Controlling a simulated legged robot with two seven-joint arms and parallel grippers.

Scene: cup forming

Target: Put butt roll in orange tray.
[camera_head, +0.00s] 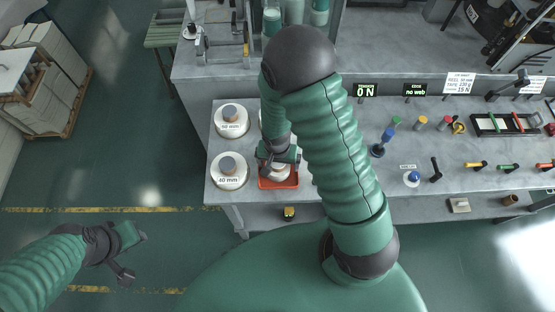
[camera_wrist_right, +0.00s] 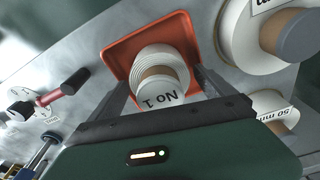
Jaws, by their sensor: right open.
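The butt roll (camera_wrist_right: 157,76), a small white roll with a brown core and a "No 1" label, sits within the outline of the orange tray (camera_wrist_right: 117,53) in the right wrist view. In the head view the tray (camera_head: 279,184) lies at the bench's front edge, and my right gripper covers most of the roll. My right gripper (camera_wrist_right: 163,88) is open, with one finger on each side of the roll. Any contact is hard to tell. My left gripper (camera_head: 127,270) hangs over the floor at lower left, away from the bench; its finger gap is unclear.
Two larger white rolls, an upper one (camera_head: 232,122) and a "40 mm" one (camera_head: 229,172), stand left of the tray. Right of my right arm are a blue-topped post (camera_head: 378,150), coloured knobs and a black tool tray (camera_head: 505,124).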

